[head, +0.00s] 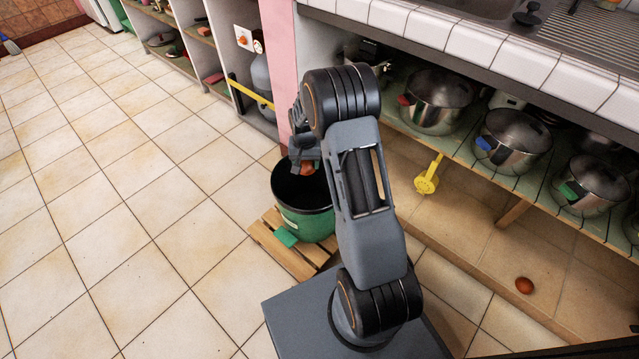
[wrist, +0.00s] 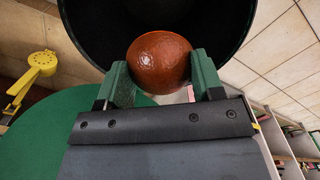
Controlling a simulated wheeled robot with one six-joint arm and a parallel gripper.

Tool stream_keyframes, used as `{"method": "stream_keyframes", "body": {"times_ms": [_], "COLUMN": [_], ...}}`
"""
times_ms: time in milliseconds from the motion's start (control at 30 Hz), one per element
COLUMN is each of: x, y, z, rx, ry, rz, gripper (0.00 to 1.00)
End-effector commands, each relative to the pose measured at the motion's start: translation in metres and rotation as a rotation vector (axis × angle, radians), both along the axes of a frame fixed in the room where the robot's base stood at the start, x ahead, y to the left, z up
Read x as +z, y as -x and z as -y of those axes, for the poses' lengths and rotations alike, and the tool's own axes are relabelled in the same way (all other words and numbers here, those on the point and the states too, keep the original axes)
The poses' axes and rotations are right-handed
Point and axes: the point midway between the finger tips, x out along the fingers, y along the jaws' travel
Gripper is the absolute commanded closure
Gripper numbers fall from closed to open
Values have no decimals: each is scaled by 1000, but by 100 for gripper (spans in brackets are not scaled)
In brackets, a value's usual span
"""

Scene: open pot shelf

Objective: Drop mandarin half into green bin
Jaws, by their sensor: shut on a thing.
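My gripper (head: 305,163) is shut on a round orange-brown thing, the mandarin half (wrist: 160,62), which shows between both fingers in the wrist view. Its flat cut side cannot be made out. The green bin (head: 306,224) stands below my gripper in the head view, with a dark open top. The held piece also shows as a small orange patch (head: 307,168) over the bin opening. In the wrist view the black bin interior (wrist: 95,25) lies behind the piece. Exact height above the rim is hard to tell.
The bin stands on a wooden slatted base (head: 268,246) beside a pink pillar (head: 279,60). Lidded pots (head: 512,140) line the green shelf at right. A brown round thing (head: 524,285) lies on the floor. Open floor is left.

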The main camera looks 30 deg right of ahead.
Motion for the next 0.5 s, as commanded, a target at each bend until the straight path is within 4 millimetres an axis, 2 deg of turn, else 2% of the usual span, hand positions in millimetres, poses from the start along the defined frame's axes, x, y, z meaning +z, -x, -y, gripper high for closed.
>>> {"method": "stream_keyframes", "body": {"times_ms": [100,200,500], "x": [-16,-24,-47], "y": [-9,-12,-12], "z": [22,31,35], "rx": [-112,-162,-177], "ry": [0,0,0], "rz": [-1,0,0], "gripper": [67,67,67]}}
